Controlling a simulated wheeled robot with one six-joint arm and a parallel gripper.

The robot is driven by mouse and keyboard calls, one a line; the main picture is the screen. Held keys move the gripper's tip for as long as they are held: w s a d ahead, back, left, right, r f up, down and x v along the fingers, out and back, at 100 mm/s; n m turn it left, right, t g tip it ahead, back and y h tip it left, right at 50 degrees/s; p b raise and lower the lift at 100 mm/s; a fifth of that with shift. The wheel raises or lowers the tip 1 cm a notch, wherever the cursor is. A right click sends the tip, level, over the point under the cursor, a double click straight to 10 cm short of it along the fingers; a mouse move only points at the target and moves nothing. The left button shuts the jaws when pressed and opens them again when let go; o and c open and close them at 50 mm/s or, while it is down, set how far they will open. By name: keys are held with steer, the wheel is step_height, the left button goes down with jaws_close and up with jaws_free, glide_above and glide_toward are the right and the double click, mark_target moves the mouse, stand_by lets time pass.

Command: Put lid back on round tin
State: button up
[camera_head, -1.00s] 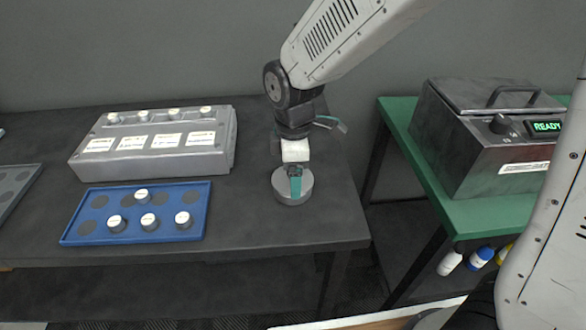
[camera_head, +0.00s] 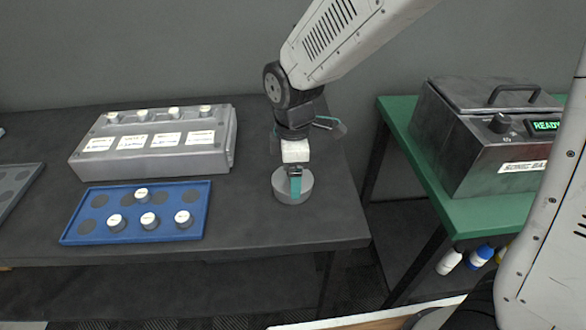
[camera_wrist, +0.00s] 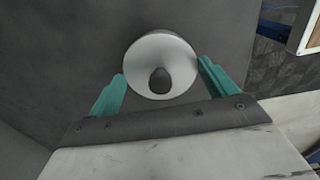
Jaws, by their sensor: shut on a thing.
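The round grey tin (camera_head: 281,190) stands upright near the right end of the dark table. My gripper (camera_head: 295,188) points down at it from above, with a teal finger in front of the tin's top. In the wrist view, a round pale grey lid (camera_wrist: 143,53) with a dark knob (camera_wrist: 160,80) fills the space between the two teal fingertips (camera_wrist: 162,68).
A blue tray (camera_head: 75,237) with several white-topped pieces lies to the left. A grey metal block (camera_head: 222,150) with labels and knobs stands behind it. A green table (camera_head: 455,215) with a metal box (camera_head: 465,150) reading READY stands right, beyond a gap.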

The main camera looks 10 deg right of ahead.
stand_by(0.3)
steer(key=o, duration=0.8)
steer(key=shift+o, duration=0.2)
steer(key=shift+r, duration=3.5)
jaws_close()
steer(key=shift+f, duration=0.15)
